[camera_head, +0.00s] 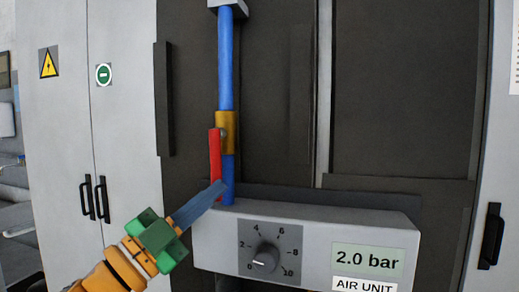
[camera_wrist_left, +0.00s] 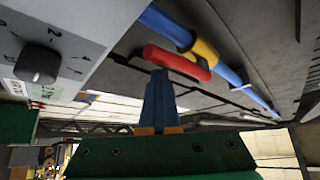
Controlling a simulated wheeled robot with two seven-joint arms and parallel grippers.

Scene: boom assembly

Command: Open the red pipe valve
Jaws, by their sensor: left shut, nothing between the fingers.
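The red valve handle (camera_head: 214,155) points down from a yellow valve body (camera_head: 226,120) on a vertical blue pipe (camera_head: 226,60). The handle lies nearly parallel to the pipe, on its left side. My left gripper (camera_head: 219,188) comes up from the lower left with its blue fingers shut and empty, the tips near the handle's lower end. In the left wrist view the red handle (camera_wrist_left: 177,62) shows just beyond the shut fingertips (camera_wrist_left: 159,74). I cannot tell whether they touch it. My right gripper is not in view.
The grey air unit (camera_head: 212,242) sits below the pipe, with a dial knob (camera_head: 265,258) and a display (camera_head: 369,259) reading 2.0 bar. Dark panels (camera_head: 275,90) stand behind the pipe. Light cabinets (camera_head: 120,100) stand at the left.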

